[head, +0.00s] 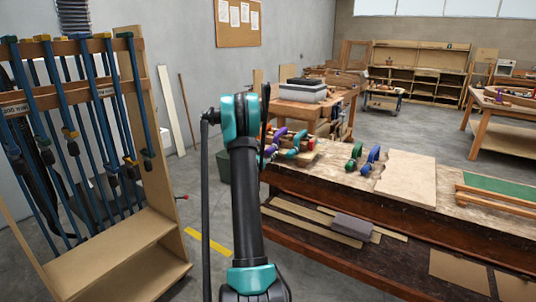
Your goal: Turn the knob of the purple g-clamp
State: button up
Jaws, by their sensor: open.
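The bench at the centre right bears a cluster of coloured clamps on a light wooden piece, just right of my raised arm. A purple g-clamp (280,133) shows there, small and partly behind my arm. More purple and teal parts lie close beside it, and I cannot tell which belong to which clamp. The clamp's knob is too small to make out. My arm stands upright in the middle of the head view, its teal elbow at the top. My gripper cannot be made out; the arm's far end is hidden behind the elbow and upper link.
A green clamp (354,155) and a blue clamp (371,158) stand on the workbench (338,180), left of a pale board (407,178). A rack of long clamps (150,130) fills the left. Open floor lies between rack and bench.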

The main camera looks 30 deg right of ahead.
jog(key=shift+d, duration=0.1)
jog(key=c, duration=1.2)
jog(key=shift+o, duration=0.2)
jog(key=shift+m, duration=0.5)
jog(key=m, duration=0.5)
jog(key=shift+m, duration=0.3)
jog(key=m, duration=0.6)
jog(key=shift+m, duration=0.3)
jog(key=o, duration=1.2)
jog(key=shift+c, duration=0.2)
